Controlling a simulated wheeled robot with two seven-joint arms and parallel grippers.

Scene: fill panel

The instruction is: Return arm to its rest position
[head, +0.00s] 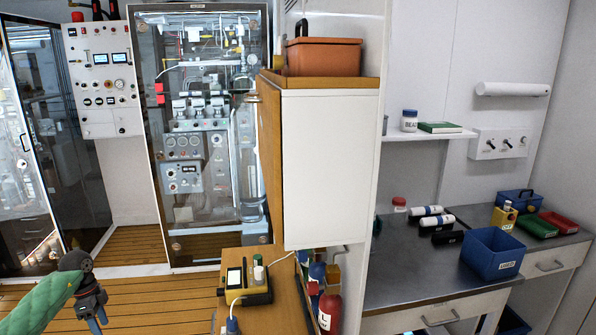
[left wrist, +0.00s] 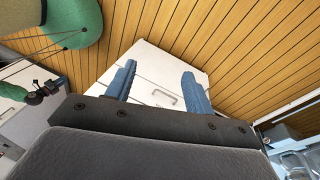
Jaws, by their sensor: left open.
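My left arm comes in at the lower left of the head view in a green sleeve. My left gripper (head: 97,316) hangs from its dark wrist, pointing down over the wooden slatted floor. In the left wrist view the two blue fingers of the left gripper (left wrist: 157,88) are spread apart with nothing between them. A white cabinet front with a handle (left wrist: 165,97) shows beyond the fingers. My right gripper is not in either view.
A fill panel (head: 205,130) stands behind glass at the back. A yellow device (head: 247,290) sits on a wooden-topped unit at the lower middle. A metal bench (head: 410,265) with a blue bin (head: 492,255) stands at the right. The floor (head: 140,300) near my left gripper looks clear.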

